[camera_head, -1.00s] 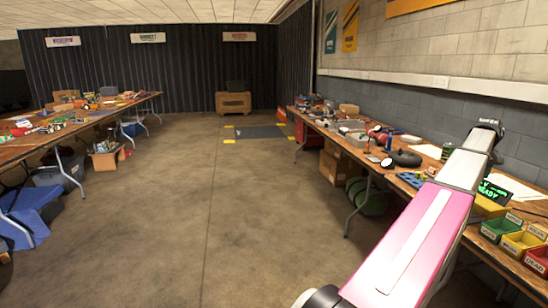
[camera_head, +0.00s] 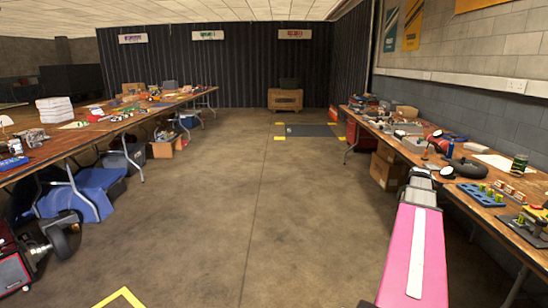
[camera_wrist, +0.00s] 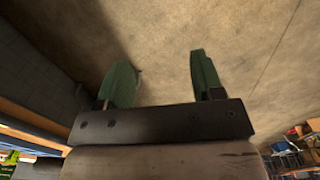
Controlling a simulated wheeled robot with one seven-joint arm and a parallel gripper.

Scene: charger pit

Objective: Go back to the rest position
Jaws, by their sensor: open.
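My gripper (camera_wrist: 160,82) shows in the wrist view with its two green fingers apart and nothing between them. Bare concrete floor lies beyond the fingertips. In the head view my pink and white arm rises from the lower right, over the floor just left of the right-hand table (camera_head: 455,172). The gripper itself cannot be made out in the head view.
The right table holds a blue block with green-topped pegs (camera_head: 481,195), a green can (camera_head: 519,164) and several tools. A long cluttered table (camera_head: 60,148) runs along the left. A red box (camera_head: 10,272) stands lower left. The middle floor (camera_head: 235,200) is clear.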

